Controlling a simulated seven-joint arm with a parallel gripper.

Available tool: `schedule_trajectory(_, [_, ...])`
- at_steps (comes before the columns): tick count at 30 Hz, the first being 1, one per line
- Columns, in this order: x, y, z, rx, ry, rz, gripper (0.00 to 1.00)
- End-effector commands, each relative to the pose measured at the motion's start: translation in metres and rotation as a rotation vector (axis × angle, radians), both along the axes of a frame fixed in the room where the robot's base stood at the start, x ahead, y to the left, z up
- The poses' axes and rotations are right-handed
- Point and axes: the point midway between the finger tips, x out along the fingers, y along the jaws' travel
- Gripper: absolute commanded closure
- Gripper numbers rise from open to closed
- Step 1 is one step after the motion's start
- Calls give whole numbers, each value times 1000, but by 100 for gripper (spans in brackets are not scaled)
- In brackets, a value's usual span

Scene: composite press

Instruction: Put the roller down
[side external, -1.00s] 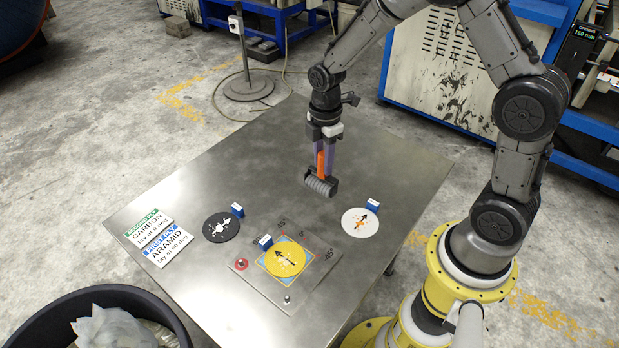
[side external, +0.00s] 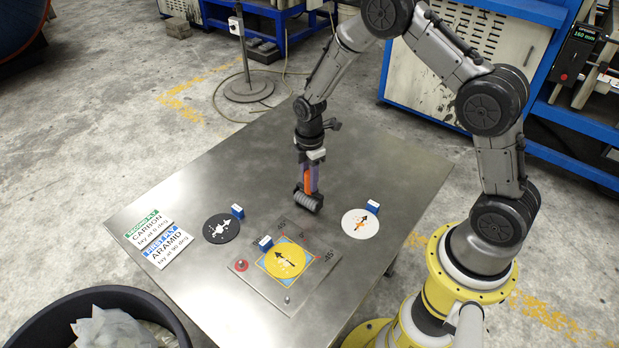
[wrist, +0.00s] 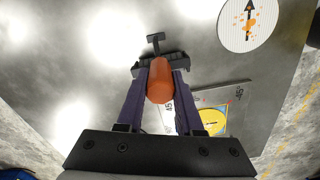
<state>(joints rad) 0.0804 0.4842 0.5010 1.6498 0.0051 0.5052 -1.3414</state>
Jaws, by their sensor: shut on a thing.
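The roller (side external: 308,201) has an orange handle and a dark grey ribbed drum. My gripper (side external: 308,180) is shut on its orange handle, with the drum hanging below the fingers. In the side view the drum is at or just above the metal table, behind the grey plate; I cannot tell whether it touches. In the wrist view the orange handle (wrist: 160,80) sits between the two purple fingers (wrist: 160,95), and the dark drum shows beyond the fingertips.
A yellow disc (side external: 285,261) with an arrow lies on the grey plate (side external: 284,294). A black disc (side external: 221,229) lies left and a white disc (side external: 360,224) right, with small blue-and-white blocks nearby. Two ply signs (side external: 167,246) lie at the left. The back of the table (side external: 215,185) is clear.

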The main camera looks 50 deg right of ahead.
Motion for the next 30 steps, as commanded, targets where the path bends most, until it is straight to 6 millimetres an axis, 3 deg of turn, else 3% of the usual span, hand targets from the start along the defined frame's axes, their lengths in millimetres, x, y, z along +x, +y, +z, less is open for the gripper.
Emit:
schedule_trajectory(5, [0,0,-3,0,-1,0,100])
schedule_trajectory(6, [0,0,-3,0,0,0,57])
schedule_trajectory(10, [0,0,-3,0,0,0,35])
schedule_trajectory(22, [0,0,4,0,0,0,35])
schedule_trajectory(30, [1,0,53,-1,-5,0,35])
